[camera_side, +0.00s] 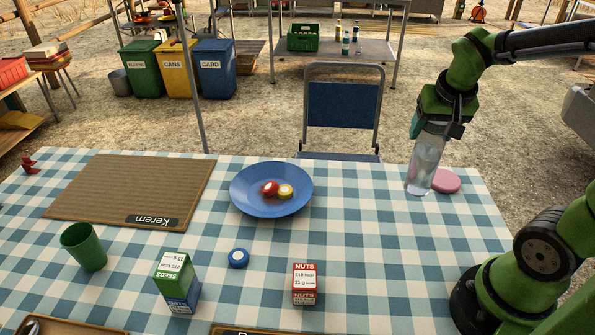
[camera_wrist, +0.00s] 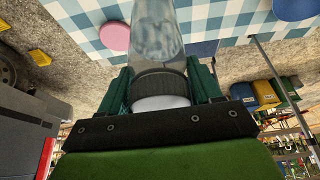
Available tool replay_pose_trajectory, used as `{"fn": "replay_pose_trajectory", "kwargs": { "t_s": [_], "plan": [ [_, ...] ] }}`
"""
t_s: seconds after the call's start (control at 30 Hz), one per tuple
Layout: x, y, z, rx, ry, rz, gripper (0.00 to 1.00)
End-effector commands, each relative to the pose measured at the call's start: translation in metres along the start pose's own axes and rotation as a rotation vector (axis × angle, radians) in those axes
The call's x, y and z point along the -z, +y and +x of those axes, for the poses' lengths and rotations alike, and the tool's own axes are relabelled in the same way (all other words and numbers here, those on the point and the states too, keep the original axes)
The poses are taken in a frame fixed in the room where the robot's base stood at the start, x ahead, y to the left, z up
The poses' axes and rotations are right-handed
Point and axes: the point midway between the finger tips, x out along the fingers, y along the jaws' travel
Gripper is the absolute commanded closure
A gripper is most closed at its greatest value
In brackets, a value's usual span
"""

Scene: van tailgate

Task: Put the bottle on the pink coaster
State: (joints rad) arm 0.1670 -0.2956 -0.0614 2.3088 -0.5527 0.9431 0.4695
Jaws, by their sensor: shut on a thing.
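My green gripper (camera_side: 437,127) is at the right, over the far right part of the table. It is shut on a clear bottle (camera_side: 424,160), which hangs nearly upright with a slight tilt. In the wrist view the bottle (camera_wrist: 155,35) shows between the fingers, held around its dark ribbed neck or cap. The pink coaster (camera_side: 447,181) lies flat on the checked cloth just right of the bottle's lower end. It also shows in the wrist view (camera_wrist: 115,37), left of the bottle and apart from it. I cannot tell whether the bottle's base touches the table.
A blue plate (camera_side: 250,205) with a red and a yellow item stands mid-table. A Nuts box (camera_side: 305,284), a Seeds carton (camera_side: 176,281), a blue-and-white disc (camera_side: 238,258), a green cup (camera_side: 84,248) and a brown mat (camera_side: 120,185) lie left. Cloth around the coaster is clear.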

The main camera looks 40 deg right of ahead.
Motion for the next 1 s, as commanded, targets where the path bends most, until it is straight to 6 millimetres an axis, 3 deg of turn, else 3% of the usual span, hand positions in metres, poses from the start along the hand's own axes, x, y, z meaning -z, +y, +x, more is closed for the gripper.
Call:
{"fn": "replay_pose_trajectory", "kwargs": {
  "t_s": [0.03, 0.1, 0.2, 0.33, 0.5, 0.67, 1.0],
  "plan": [
    [0.003, 0.024, -0.004, -0.020, 0.004, 0.056, 1.00],
    [0.001, 0.052, -0.009, -0.040, 0.006, 0.104, 1.00],
    [-0.009, 0.086, -0.016, -0.059, 0.006, 0.150, 1.00],
    [-0.028, 0.115, -0.022, -0.062, 0.004, 0.158, 1.00],
    [-0.047, 0.117, -0.020, -0.023, 0.002, 0.061, 1.00],
    [-0.042, 0.116, -0.016, -0.006, -0.002, 0.014, 1.00],
    [0.019, 0.116, 0.017, -0.006, -0.004, 0.012, 1.00]
  ]
}}
